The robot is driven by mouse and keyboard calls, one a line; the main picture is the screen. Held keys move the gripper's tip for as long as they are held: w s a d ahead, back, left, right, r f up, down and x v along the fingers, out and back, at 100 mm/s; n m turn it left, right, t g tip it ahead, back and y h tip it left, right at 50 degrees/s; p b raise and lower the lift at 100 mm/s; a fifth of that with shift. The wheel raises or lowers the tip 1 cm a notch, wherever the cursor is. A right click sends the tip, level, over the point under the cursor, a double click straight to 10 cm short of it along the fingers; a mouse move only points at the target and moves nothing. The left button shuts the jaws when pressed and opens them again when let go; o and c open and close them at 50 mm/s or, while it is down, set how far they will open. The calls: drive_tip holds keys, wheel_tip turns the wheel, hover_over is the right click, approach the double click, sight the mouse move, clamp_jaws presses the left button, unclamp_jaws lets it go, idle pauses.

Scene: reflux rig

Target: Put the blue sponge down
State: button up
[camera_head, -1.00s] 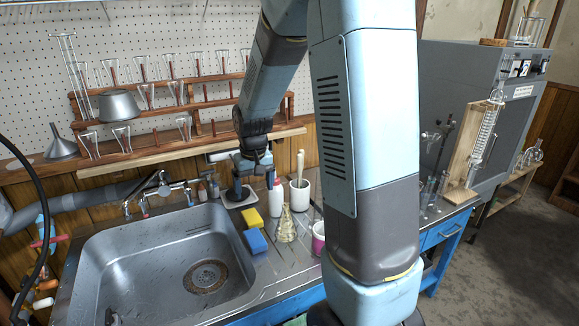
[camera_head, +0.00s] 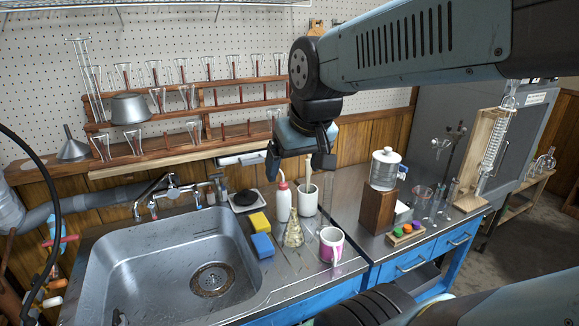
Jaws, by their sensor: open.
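The blue sponge (camera_head: 263,245) lies on the metal counter just right of the sink basin. A yellow sponge (camera_head: 258,223) lies right behind it. My gripper (camera_head: 300,168) is up in the air, behind and to the right of the blue sponge, above the white bottle and the white crock. It points downward. It is open, and no object shows between its fingers. It is apart from both sponges.
The sink (camera_head: 150,265) is left of the sponges. A conical flask (camera_head: 293,233), a white bottle with a red cap (camera_head: 283,198), a white crock (camera_head: 307,198) and a pink mug (camera_head: 331,245) stand to their right. A wooden glassware rack (camera_head: 185,132) is behind.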

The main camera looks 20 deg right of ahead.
drive_tip(key=shift+s+a+r, duration=0.1)
drive_tip(key=shift+s+r, duration=0.1)
drive_tip(key=shift+s, duration=0.6)
drive_tip(key=shift+s+r, duration=0.15)
drive_tip(key=shift+s, duration=0.65)
